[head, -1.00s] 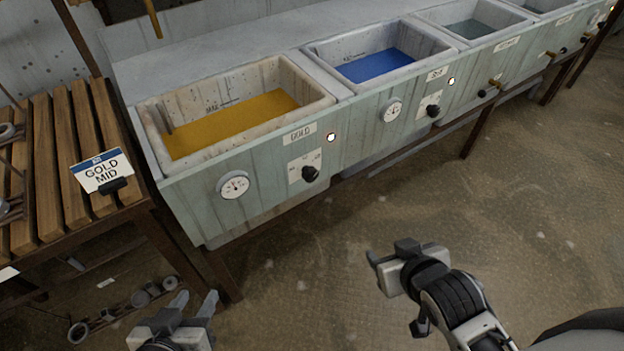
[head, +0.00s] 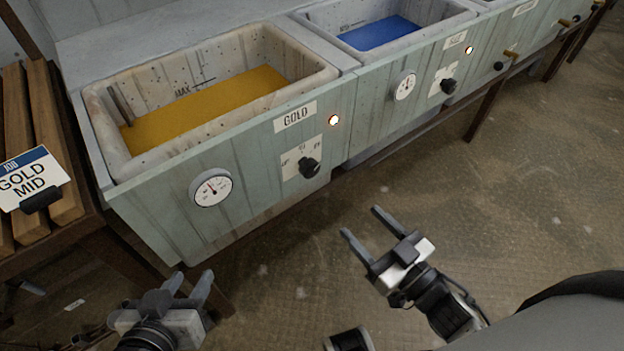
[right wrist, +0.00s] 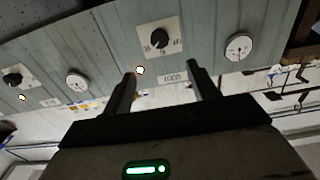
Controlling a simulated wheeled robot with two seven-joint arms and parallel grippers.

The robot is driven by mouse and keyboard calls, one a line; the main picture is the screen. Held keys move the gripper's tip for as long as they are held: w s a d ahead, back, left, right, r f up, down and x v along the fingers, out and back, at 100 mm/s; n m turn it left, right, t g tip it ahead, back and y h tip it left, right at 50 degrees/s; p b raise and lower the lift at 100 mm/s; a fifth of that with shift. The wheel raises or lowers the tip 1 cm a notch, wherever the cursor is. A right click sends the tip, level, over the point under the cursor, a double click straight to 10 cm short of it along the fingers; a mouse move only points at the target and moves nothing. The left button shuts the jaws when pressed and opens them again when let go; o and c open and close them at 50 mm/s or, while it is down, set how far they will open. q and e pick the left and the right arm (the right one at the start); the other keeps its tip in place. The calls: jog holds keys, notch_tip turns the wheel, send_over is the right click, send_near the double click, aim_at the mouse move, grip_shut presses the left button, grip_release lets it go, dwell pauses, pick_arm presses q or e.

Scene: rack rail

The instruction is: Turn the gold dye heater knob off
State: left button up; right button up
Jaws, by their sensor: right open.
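The gold dye heater knob (head: 309,167) is black and sits on a pale dial plate on the front of the gold vat (head: 150,205), below the GOLD label (head: 295,117). A lit indicator lamp (head: 333,120) is beside the label. In the right wrist view the knob (right wrist: 159,38) shows upside down, beyond the fingers. My right gripper (head: 360,230) is open and empty, in front of and below the knob, apart from it. Its fingers also show in the right wrist view (right wrist: 158,85). My left gripper (head: 190,285) is open and empty at the lower left, below the vat's gauge.
A round gauge (head: 211,188) is left of the knob. The blue vat (head: 405,50) has its own knob (head: 448,86) to the right. A slatted wooden rack (head: 35,225) with a GOLD MID sign (head: 30,180) stands at the left. The floor in front is clear.

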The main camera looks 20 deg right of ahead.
aim_at(313, 173)
jog(key=b+x, duration=0.1)
jog(key=x, duration=1.4)
jog(key=shift+f, duration=0.15)
jog(key=shift+w+a, duration=0.15)
jog(key=shift+w, duration=0.3)
pick_arm(q)
jog(key=f, duration=0.2)
jog(key=shift+w+d+f+g, duration=0.15)
jog(key=shift+d+f+g, duration=0.15)
jog(key=shift+f, duration=0.05)
pick_arm(e)
jog(key=c, duration=1)
